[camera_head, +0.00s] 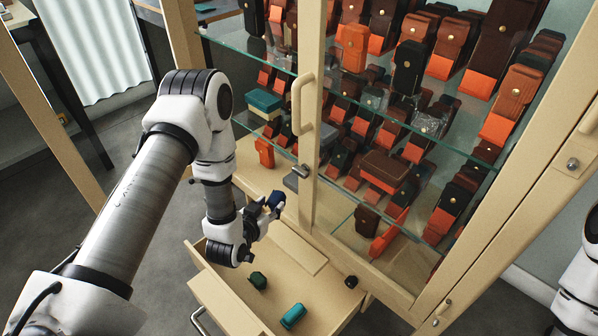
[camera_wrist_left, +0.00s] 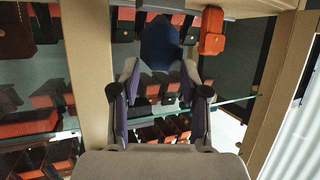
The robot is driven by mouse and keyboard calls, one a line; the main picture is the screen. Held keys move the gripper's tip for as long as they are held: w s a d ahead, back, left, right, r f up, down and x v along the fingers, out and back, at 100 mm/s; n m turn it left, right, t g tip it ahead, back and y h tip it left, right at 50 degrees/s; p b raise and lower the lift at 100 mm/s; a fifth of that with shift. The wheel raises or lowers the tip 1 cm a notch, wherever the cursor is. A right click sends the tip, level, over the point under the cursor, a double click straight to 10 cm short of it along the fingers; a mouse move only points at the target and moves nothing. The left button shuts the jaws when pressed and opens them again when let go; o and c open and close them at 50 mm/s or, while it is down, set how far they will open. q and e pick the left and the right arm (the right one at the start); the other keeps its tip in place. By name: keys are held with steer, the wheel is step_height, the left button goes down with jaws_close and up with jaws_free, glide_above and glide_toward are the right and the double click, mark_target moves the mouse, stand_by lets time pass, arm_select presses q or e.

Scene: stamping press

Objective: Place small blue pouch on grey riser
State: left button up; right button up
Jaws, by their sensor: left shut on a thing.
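The small blue pouch (camera_head: 276,199) is dark blue and is held at the tips of my left gripper (camera_head: 266,207), above the open drawer and in front of the cabinet. In the left wrist view, the blue pouch (camera_wrist_left: 160,42) stands up between the two fingers of the left gripper (camera_wrist_left: 158,82), which are shut on it. My right gripper is out of the picture.
The pulled-out drawer (camera_head: 322,298) holds a dark green pouch (camera_head: 258,280), a teal pouch (camera_head: 293,316) and a small black item (camera_head: 351,281). Glass shelves (camera_head: 262,58) carry many leather cases. A wooden post with a handle (camera_head: 302,104) stands close right of my left arm.

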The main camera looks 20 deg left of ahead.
arm_select(q)
steer(key=r+b+x, duration=0.1)
steer(key=b+x, duration=0.1)
steer(key=x, duration=0.3)
steer(key=b+x, duration=0.2)
steer(key=x, duration=0.3)
steer(key=w+r+b+x, duration=0.1)
steer(key=b+x, duration=0.1)
steer(key=x, duration=0.4)
steer(key=shift+r, duration=0.45)
steer(key=o, duration=1.1)
